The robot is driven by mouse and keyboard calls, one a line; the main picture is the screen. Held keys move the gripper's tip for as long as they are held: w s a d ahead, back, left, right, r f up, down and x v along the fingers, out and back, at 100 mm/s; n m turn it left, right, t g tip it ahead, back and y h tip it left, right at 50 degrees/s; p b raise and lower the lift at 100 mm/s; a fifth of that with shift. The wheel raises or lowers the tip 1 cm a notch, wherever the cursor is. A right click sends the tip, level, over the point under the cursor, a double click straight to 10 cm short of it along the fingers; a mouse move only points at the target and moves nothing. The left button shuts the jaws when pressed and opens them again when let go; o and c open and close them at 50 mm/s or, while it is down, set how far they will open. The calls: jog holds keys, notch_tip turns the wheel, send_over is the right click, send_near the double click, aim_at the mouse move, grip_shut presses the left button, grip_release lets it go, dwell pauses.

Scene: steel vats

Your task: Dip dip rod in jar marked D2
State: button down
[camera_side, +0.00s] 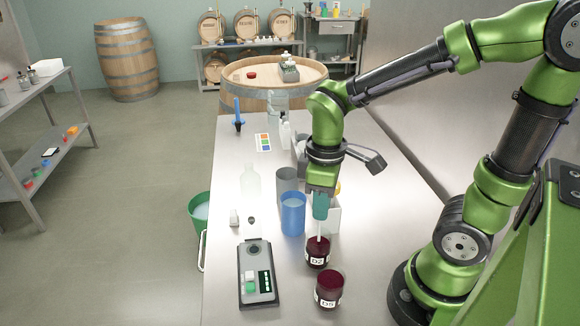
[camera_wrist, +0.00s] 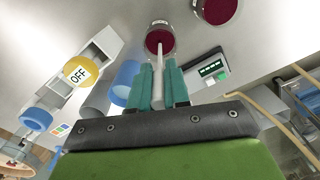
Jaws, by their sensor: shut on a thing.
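My gripper (camera_side: 320,208) has teal fingers and is shut on the white dip rod (camera_side: 319,230). In the wrist view the gripper (camera_wrist: 158,84) holds the rod (camera_wrist: 158,92) between its fingers, pointing at a jar of dark red liquid. That jar, marked D2 (camera_side: 317,256), stands on the steel table directly below the gripper; it also shows in the wrist view (camera_wrist: 152,40). The rod's lower end is at the jar's mouth; I cannot tell how deep it reaches. A similar jar marked D5 (camera_side: 328,291) stands just in front of D2.
A blue cup (camera_side: 292,216) and a grey cup (camera_side: 286,180) stand left of the gripper. A grey device (camera_side: 257,274) lies left of the jars.

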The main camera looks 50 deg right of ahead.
jog(key=shift+f, duration=1.35)
dwell(0.3)
